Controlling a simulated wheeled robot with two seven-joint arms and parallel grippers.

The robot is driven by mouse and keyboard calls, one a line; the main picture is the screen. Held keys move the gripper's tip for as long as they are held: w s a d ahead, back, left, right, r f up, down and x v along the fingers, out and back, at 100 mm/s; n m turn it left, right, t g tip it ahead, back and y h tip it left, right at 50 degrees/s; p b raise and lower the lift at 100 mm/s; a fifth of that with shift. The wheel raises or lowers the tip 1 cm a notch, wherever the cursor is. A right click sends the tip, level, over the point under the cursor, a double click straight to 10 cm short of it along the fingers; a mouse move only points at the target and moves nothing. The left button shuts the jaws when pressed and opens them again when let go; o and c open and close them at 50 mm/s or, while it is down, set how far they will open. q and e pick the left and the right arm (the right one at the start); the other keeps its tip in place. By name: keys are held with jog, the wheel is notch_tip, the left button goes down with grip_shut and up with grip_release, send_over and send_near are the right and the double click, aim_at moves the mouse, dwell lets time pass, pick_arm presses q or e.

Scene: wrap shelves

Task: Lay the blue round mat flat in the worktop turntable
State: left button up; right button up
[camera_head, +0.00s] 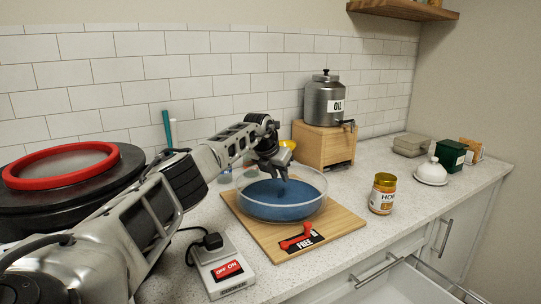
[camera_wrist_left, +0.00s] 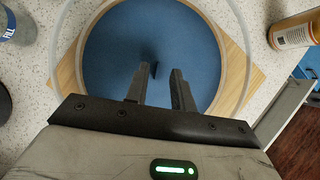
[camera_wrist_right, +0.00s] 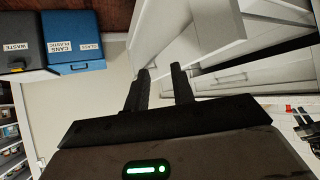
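The blue round mat (camera_head: 268,203) lies inside the clear-walled round turntable (camera_head: 319,183) on the worktop. In the left wrist view the mat (camera_wrist_left: 120,45) fills most of the round floor and looks flat, with a small dark mark or shadow between the fingers. My left gripper (camera_head: 284,181) reaches down inside the turntable's rim over the mat. My right gripper (camera_wrist_right: 159,75) is open and empty, away from the worktop, facing white drawers.
The turntable stands on a wooden board (camera_head: 341,222) with a red lever (camera_head: 296,239) by a "FREE" label. A switch box (camera_head: 222,266), a jar (camera_head: 382,194), and an oil can (camera_head: 324,101) on a wooden stand are nearby. A drawer (camera_head: 400,285) is open in front.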

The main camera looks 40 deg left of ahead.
pick_arm(q)
jog(key=b+v, duration=0.1)
jog(key=v, duration=0.9)
jog(key=shift+w+d+f, duration=0.1)
jog(key=shift+d, duration=0.1)
